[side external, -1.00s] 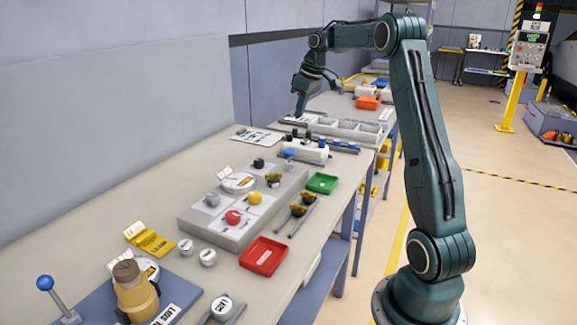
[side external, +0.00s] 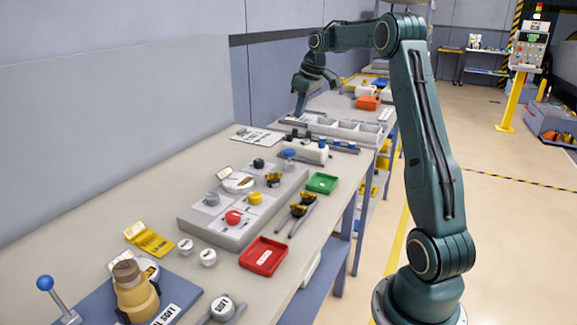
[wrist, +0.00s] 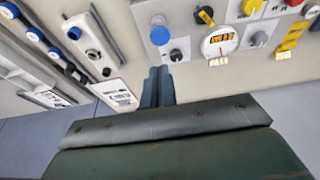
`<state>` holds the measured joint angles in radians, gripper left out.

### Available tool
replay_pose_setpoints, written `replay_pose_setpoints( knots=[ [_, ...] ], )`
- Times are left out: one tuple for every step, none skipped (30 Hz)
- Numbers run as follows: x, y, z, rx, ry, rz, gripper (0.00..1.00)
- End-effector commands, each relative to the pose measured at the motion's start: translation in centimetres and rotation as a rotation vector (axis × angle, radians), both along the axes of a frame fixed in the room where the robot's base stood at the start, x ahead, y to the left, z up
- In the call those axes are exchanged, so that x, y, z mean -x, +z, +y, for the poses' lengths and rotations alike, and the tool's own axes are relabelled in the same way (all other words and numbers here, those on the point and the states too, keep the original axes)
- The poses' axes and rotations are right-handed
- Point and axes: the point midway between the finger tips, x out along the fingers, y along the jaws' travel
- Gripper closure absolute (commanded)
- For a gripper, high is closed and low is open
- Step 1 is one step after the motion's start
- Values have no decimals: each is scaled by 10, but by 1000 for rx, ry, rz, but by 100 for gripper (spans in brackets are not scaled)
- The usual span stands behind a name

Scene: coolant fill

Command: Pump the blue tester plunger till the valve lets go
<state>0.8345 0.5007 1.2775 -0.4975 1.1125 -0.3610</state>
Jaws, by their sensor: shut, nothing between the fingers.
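A blue plunger knob (side external: 289,154) stands at the far end of the grey test panel (side external: 205,235), near a black knob and a round dial. In the wrist view the blue knob (wrist: 159,35) shows from above, close to the dial (wrist: 218,42). A separate blue ball on a lever (side external: 45,283) stands at the near left, beside an amber reservoir (side external: 138,295). My gripper (side external: 298,114) is shut and empty, pointing down near the wall, beyond the blue knob and apart from it. In the wrist view its fingers (wrist: 157,75) are together. The valve itself cannot be picked out.
A grey divided tray (side external: 345,132) lies to the right of my gripper. Green (side external: 322,183) and red (side external: 263,256) trays sit along the bench edge. The bench by the wall is mostly clear.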

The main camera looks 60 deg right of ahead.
Motion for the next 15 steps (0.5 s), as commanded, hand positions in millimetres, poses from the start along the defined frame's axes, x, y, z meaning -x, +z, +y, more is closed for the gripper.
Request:
replay_pose_setpoints(
  knots=[
    [0,0,0,0,0,0,100],
    [0,0,0,0,0,0,100],
    [0,1,0,0,0,0,100],
    [0,2,0,0,0,-1,100],
    [-1,3,0,0,0,-1,100],
    [-1,6,0,0,-1,-2,100],
    [-1,8,0,-1,-1,-2,100],
    [-1,11,0,-2,1,-1,100],
    [-1,14,0,-2,-2,-1,100],
    [-1,17,0,-2,0,-1,100],
    [-1,19,0,-2,0,0,100],
    [0,22,0,-2,-1,2,100],
    [0,23,0,-2,0,2,100],
    [0,24,0,-2,-1,2,100],
    [0,25,0,-4,-2,3,100]
  ],
)
